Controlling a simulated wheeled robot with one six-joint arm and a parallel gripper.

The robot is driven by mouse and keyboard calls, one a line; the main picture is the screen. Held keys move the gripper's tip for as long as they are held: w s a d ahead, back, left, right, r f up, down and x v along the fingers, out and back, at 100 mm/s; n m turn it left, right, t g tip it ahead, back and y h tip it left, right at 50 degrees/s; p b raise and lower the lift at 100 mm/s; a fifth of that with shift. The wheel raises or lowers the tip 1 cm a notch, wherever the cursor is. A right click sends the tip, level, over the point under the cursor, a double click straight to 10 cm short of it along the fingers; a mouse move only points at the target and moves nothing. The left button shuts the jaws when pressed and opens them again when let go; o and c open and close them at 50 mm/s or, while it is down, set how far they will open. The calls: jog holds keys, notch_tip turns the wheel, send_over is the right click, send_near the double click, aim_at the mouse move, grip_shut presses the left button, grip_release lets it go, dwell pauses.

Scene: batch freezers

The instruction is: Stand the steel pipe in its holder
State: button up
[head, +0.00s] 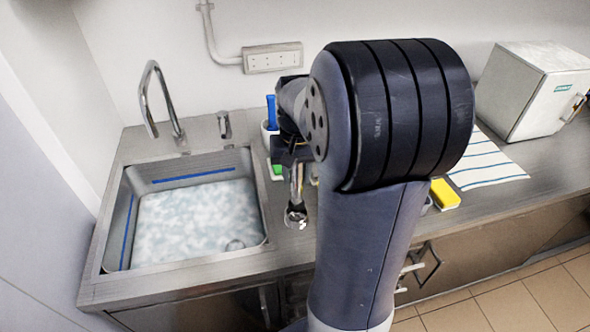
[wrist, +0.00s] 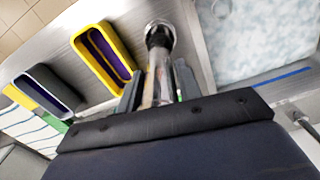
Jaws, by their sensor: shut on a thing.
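The steel pipe (head: 297,182) is shiny and roughly upright in the head view, above the steel counter just right of the sink. My gripper (head: 292,145) is shut on its upper part, mostly hidden by my arm. In the wrist view the pipe (wrist: 160,78) stands between the two fingers of my gripper (wrist: 158,92). At its far end is a round, metal-rimmed dark piece (wrist: 160,36), also in the head view (head: 296,216). I cannot tell whether this is the holder or the pipe's own end, nor whether it touches the counter.
The sink (head: 262,205) holds cloudy liquid. A yellow-rimmed bin (wrist: 84,52) and a grey bin (wrist: 36,83) stand beside the pipe in the wrist view. A yellow sponge (head: 445,193), striped cloth (head: 487,165) and white box (head: 532,92) are on the right.

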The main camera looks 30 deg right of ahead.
aim_at(297, 186)
jog(key=shift+f+b, duration=1.6)
jog(key=shift+f, duration=1.25)
jog(key=o, duration=0.6)
jog(key=shift+r, duration=0.15)
notch_tip(297, 186, up, 11)
jog(key=p, duration=0.9)
jog(key=shift+f, duration=0.2)
notch_tip(297, 186, down, 9)
jog(key=b, duration=0.8)
jog(key=shift+f, duration=0.2)
